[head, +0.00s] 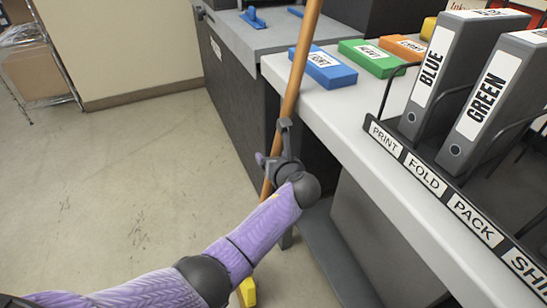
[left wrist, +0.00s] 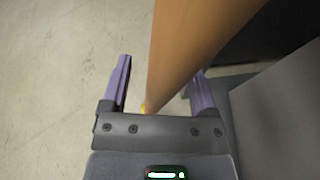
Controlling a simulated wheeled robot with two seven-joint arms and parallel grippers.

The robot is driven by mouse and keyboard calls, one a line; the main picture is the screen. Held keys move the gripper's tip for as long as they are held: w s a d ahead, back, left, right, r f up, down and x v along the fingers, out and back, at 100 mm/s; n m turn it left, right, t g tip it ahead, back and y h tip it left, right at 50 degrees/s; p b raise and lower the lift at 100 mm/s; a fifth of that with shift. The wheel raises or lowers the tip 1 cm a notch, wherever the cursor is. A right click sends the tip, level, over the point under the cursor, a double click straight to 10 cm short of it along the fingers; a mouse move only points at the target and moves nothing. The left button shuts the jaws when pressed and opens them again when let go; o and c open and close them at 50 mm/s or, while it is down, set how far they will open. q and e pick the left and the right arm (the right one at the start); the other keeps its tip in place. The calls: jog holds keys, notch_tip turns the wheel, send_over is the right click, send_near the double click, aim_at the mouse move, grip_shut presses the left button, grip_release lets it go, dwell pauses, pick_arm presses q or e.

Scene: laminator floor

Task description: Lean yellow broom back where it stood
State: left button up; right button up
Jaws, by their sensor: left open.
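The yellow broom's wooden handle (head: 293,85) stands upright with a slight tilt, its top toward the right, beside the white counter's edge. Its yellow head (head: 247,292) shows on the floor, partly hidden by my left arm. My left gripper (head: 284,140) is at the handle. In the left wrist view the handle (left wrist: 187,50) passes between or just above the open fingers of the gripper (left wrist: 160,88), with a finger on each side. I cannot tell whether either finger touches it. My right gripper is not in view.
The white counter (head: 345,118) holds blue (head: 322,68), green (head: 371,58) and orange (head: 402,48) blocks, and a rack (head: 440,182) with grey binders. A grey machine (head: 235,75) stands behind the handle. A wire shelf (head: 45,55) is at far left. The floor at left is clear.

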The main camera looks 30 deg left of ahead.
pick_arm(q)
jog(key=p+v, duration=0.6)
jog(key=v, duration=0.4)
jog(key=shift+p, duration=0.3)
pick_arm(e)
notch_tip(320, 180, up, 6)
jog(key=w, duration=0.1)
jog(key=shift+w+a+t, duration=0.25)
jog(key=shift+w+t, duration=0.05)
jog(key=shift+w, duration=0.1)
pick_arm(q)
jog(key=shift+f, duration=0.15)
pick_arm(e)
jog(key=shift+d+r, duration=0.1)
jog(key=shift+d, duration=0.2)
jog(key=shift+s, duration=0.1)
